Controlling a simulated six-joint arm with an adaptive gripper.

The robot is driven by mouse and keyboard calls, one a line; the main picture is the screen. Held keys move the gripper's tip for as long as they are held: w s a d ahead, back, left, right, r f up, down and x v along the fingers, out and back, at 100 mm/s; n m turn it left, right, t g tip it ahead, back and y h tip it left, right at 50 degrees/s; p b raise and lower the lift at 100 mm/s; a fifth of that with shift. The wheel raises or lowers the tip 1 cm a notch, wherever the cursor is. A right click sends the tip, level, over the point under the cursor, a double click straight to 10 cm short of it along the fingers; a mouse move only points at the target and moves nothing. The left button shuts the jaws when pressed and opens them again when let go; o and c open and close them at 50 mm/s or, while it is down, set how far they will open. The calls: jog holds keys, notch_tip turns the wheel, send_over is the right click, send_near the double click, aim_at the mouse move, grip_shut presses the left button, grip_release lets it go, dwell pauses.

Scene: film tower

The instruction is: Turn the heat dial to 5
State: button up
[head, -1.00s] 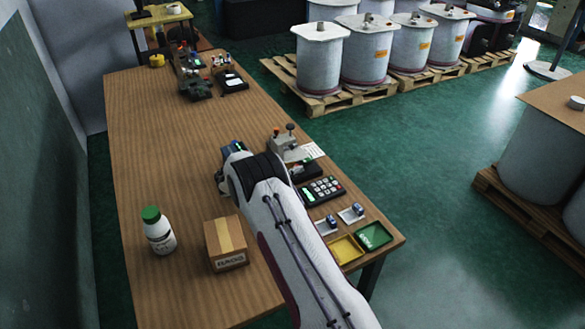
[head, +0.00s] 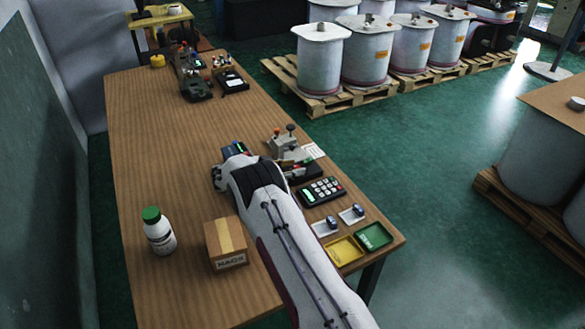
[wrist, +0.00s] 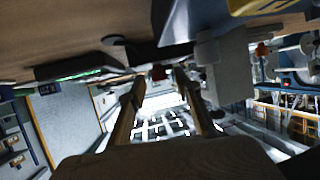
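In the wrist view my gripper (wrist: 159,79) has its two fingers spread, with a gap between their tips. A small dark reddish knob-like piece (wrist: 158,72) shows at that gap; I cannot tell whether it is the heat dial or whether the fingers touch it. In the head view my arm hides the fingers. A blue-and-black device with a lit green display (head: 236,149) stands just beyond my wrist. A grey metal machine (head: 284,148) with an orange-red knob and a dark knob stands to its right. No dial numbers are readable.
A keypad device (head: 321,191), small trays with blue items, a yellow tray (head: 344,251) and a green tray (head: 374,236) lie right of my arm. A carton (head: 226,243) and a green-capped bottle (head: 158,232) stand left. The tabletop's middle left is clear.

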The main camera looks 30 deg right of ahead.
jog(key=shift+a, duration=0.1)
jog(key=v, duration=1.2)
jog(key=shift+r, duration=0.1)
dwell(0.3)
jog(key=s+d+n+t, duration=0.1)
jog(key=d+f+n+t+y, duration=0.1)
jog(key=d, duration=0.1)
jog(key=s+d+n+t, duration=0.1)
jog(key=d+n, duration=0.1)
jog(key=shift+s+f+t+y, duration=0.25)
jog(key=shift+s+t+y, duration=0.05)
jog(key=shift+t, duration=0.1)
jog(key=shift+w+a+f, duration=0.15)
jog(key=shift+w+f, duration=0.05)
jog(key=shift+w, duration=0.1)
dwell(0.5)
jog(key=shift+x, duration=3.7)
